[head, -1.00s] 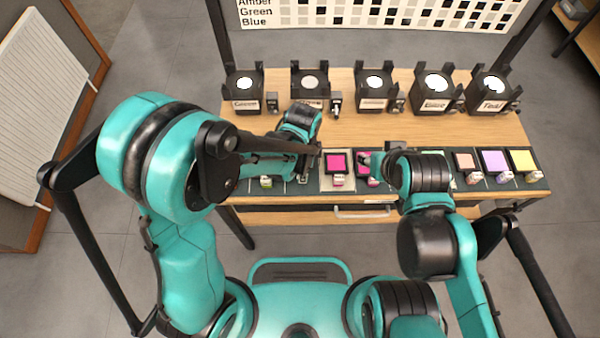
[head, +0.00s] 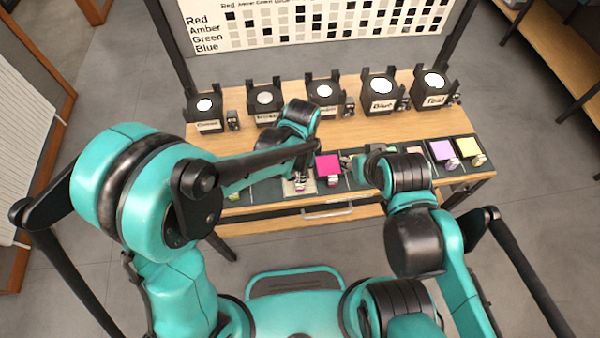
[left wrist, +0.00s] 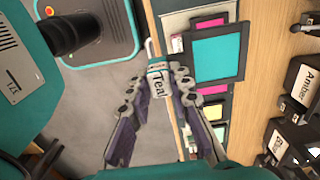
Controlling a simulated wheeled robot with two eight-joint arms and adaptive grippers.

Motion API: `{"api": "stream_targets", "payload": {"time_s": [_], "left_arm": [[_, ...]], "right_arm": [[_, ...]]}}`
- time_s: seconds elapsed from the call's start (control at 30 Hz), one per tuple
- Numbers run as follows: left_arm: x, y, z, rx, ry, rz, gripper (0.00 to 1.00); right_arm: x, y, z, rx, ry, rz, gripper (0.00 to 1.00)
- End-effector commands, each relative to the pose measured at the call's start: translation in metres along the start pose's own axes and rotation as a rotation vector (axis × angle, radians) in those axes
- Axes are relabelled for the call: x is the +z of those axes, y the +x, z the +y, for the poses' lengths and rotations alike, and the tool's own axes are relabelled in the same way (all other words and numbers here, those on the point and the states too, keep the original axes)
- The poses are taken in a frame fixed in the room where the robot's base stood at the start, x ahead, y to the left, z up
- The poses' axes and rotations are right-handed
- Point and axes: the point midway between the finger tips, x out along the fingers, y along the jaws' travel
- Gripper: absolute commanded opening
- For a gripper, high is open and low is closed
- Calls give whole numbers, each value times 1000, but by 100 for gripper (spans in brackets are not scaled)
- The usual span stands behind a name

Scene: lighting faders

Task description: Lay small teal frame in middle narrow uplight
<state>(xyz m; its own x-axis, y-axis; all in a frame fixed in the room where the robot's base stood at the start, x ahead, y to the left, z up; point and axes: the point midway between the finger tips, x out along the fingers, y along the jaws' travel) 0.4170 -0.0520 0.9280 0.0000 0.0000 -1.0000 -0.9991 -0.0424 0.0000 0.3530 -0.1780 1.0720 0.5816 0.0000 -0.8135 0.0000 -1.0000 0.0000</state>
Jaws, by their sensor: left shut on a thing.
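A teal frame with a dark border (left wrist: 218,55) shows in the left wrist view, to the right of my left gripper (left wrist: 158,80). The gripper is shut on its white "Teal" tag handle (left wrist: 158,84). In the head view the left forearm hides most of that gripper. The black uplights stand in a row at the back of the bench; the left three have smaller white discs than the right two. The middle one of those smaller ones (head: 266,100) is second from left. My right arm reaches over the front row; its fingers cannot be made out.
Coloured frames lie along the bench front, among them magenta (head: 328,165), lilac (head: 442,151) and yellow (head: 468,147). A wooden strip of bench (head: 240,140) between them and the uplights is bare. Small dark fader units stand beside the uplights. A chart board (head: 320,25) rises behind.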

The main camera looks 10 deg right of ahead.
Motion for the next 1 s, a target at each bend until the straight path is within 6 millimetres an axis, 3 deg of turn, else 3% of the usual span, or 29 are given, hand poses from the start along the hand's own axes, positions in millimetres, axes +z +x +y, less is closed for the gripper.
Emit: {"api": "stream_targets", "payload": {"time_s": [0.6,1.0], "left_arm": [[0,-68,0,0,0,0,0],[0,-72,0,0,0,0,0]], "right_arm": [[-29,-41,0,0,0,0,40],[-30,-43,0,0,0,0,40]]}}
